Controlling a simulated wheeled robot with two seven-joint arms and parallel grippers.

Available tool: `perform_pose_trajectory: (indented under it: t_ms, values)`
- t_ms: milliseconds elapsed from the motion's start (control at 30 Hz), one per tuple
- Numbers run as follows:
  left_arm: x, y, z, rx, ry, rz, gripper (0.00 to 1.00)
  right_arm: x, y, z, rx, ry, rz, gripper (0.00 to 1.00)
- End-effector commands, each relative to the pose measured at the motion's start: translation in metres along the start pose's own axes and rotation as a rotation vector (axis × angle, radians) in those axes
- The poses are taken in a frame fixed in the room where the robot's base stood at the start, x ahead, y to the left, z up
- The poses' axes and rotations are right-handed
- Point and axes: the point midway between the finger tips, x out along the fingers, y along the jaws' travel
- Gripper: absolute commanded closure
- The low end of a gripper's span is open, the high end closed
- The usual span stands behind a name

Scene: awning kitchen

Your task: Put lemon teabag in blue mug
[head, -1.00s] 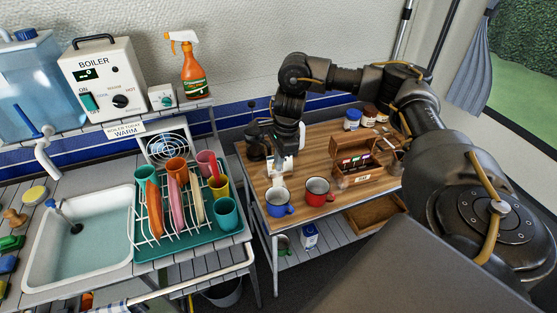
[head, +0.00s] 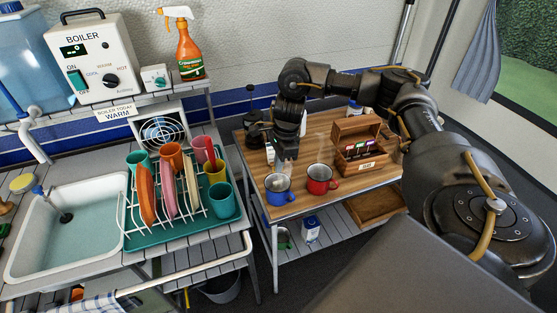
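A blue mug (head: 279,190) stands upright on the wooden top of the side table, at its front left. My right gripper (head: 286,154) points down just above and behind the blue mug. Its fingers are small and dark here, so I cannot tell whether they are open or shut, or whether a teabag is between them. A wooden tea box (head: 361,160) with several coloured packets stands to the right; I cannot read which is lemon. My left gripper is out of view.
A red mug (head: 321,180) stands right of the blue mug, close to it. Dark items (head: 257,133) stand at the table's back left. A dish rack (head: 190,228) and sink (head: 60,240) are on the left counter.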

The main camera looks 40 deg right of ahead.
Motion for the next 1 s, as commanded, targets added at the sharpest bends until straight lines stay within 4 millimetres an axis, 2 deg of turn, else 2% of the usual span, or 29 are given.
perform_pose_trajectory:
  t_ms: [100, 400, 633, 867, 1000]
  values:
    - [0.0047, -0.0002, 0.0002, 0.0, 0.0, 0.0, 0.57, 0.0058, -0.0001, -0.0008, 0.0, 0.0, 0.0, 1.0]
    - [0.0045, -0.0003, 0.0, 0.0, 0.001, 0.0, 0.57, 0.0062, -0.0001, -0.0009, 0.0, 0.0, 0.0, 1.0]
    - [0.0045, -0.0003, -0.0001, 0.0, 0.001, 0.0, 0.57, 0.0062, -0.0001, -0.0009, 0.0, 0.0, 0.0, 0.73]
    - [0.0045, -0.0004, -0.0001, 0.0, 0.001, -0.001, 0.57, 0.0059, -0.0001, -0.0009, 0.0, 0.0, 0.0, 0.73]
    - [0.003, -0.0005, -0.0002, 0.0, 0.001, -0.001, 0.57, -0.0028, -0.0009, -0.0006, -0.001, -0.001, -0.003, 0.73]
